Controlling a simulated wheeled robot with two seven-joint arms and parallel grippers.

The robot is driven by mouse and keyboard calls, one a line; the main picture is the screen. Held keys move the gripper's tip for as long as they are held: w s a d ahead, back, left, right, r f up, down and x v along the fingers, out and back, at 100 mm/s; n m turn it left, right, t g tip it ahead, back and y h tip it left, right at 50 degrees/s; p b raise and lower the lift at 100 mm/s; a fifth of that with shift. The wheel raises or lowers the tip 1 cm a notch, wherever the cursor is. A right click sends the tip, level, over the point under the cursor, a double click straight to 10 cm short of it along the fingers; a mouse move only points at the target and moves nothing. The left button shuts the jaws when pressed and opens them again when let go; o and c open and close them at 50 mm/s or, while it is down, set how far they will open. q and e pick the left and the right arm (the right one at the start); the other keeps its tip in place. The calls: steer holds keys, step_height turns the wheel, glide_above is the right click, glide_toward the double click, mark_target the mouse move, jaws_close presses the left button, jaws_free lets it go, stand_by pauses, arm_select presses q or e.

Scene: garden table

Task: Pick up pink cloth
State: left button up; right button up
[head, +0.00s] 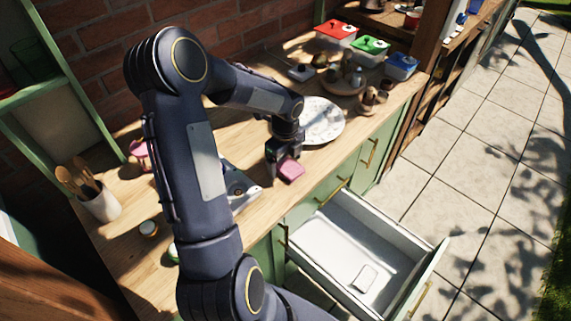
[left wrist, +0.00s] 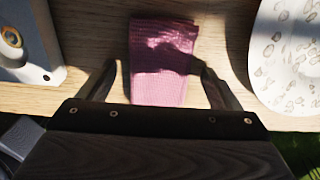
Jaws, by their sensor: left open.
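The pink cloth (head: 290,169) lies folded on the wooden counter near its front edge, just in front of the white patterned plate. It also shows in the left wrist view (left wrist: 162,62), where it lies between the two fingers. My left gripper (head: 279,172) is open and close above the cloth, with one finger on either side of it. In the left wrist view the left gripper's fingers (left wrist: 157,85) are spread and do not visibly press on the cloth. My right gripper is not in view.
The white patterned plate (head: 323,121) is beside the cloth. A grey-white device (head: 240,188) stands on its other side. A drawer (head: 357,262) is pulled out below the counter. Lidded containers (head: 370,46) stand at the far end, and a utensil pot (head: 102,203) stands at the left.

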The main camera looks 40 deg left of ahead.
arm_select(q)
steer(key=c, duration=0.9)
